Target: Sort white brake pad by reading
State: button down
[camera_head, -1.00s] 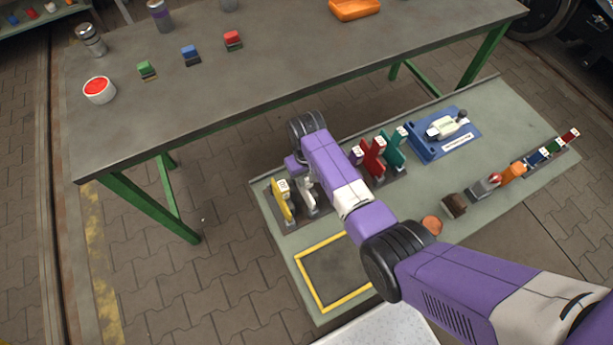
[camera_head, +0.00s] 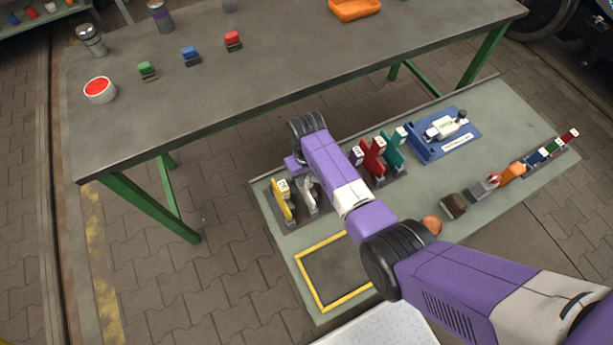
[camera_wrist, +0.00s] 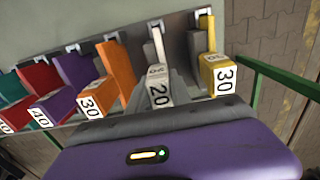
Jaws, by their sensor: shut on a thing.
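The fingertips are hard to make out. The blue fixture (camera_head: 428,150) holds a white and grey device (camera_head: 446,127). Its reading is too small to tell.
Red (camera_head: 373,157) and teal (camera_head: 393,152) pieces stand further along. A yellow-framed area (camera_head: 335,275) is empty. A higher table (camera_head: 270,75) stands behind.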

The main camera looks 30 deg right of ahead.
dwell(0.3)
jog(key=c, duration=1.1)
grip_release()
jog(key=shift+r, duration=3.9)
